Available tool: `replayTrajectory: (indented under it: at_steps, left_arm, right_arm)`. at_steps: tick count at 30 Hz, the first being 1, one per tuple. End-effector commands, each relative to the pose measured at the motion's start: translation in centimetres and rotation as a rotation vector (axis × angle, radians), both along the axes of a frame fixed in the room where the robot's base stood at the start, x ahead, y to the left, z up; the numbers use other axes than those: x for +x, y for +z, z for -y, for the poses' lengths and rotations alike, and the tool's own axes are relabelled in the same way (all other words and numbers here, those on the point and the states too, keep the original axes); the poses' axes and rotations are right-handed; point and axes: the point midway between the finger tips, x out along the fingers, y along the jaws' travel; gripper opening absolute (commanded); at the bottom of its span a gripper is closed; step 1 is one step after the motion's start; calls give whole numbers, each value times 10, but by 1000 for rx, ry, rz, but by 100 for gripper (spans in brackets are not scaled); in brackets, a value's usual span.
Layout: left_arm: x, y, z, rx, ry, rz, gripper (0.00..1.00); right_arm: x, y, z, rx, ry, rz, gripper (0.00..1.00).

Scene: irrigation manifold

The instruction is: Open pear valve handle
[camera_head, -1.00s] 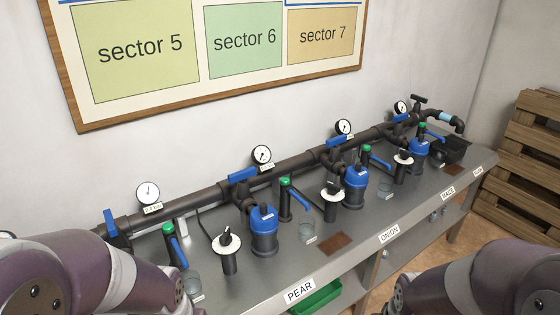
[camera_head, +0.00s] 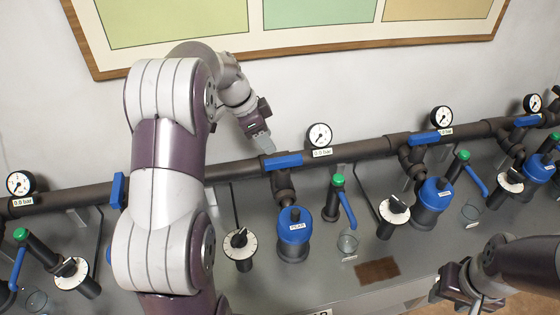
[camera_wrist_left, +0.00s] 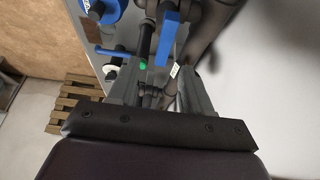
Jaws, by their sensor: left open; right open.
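The blue pear valve handle (camera_head: 283,161) lies roughly along the dark pipe, across the branch that drops to the blue-topped PEAR filter (camera_head: 294,226). My left gripper (camera_head: 262,145) is open and empty, just above the handle's left end. In the left wrist view, the handle (camera_wrist_left: 168,38) shows beyond the gap between the open fingers (camera_wrist_left: 156,88), with its near end close to the gap. Contact with the fingers cannot be made out. My right gripper (camera_head: 455,290) is open over the bench's front edge at lower right, away from the handle.
A pressure gauge (camera_head: 319,135) stands just right of the handle. A green-capped tap (camera_head: 338,182) with a blue lever and a white-dialled knob (camera_head: 240,243) stand near the filter. Another blue handle (camera_head: 118,190) sits upright on the pipe at left. The wall is close behind.

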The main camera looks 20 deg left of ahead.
Motion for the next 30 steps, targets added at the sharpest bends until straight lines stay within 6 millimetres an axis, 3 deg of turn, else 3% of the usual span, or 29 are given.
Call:
replayTrajectory:
  at_steps: [1,4,13,21,22,26,30]
  left_arm:
    - [3,-28,5,0,-2,-2,49]
    - [9,-51,13,0,-1,-1,49]
    - [21,-82,28,1,1,-2,49]
    - [22,-87,29,3,1,-1,49]
    - [22,-87,29,3,1,-1,46]
    - [22,-86,28,3,2,-1,3]
    - [22,-86,28,3,1,-1,0]
  right_arm:
    - [0,-26,0,0,0,-1,43]
    - [1,-45,0,0,0,-1,43]
    - [1,-31,0,0,0,0,43]
    - [1,-32,0,0,0,0,43]
    - [1,-32,0,0,0,0,43]
    - [1,-32,0,0,0,0,43]
    - [1,-32,0,0,0,0,43]
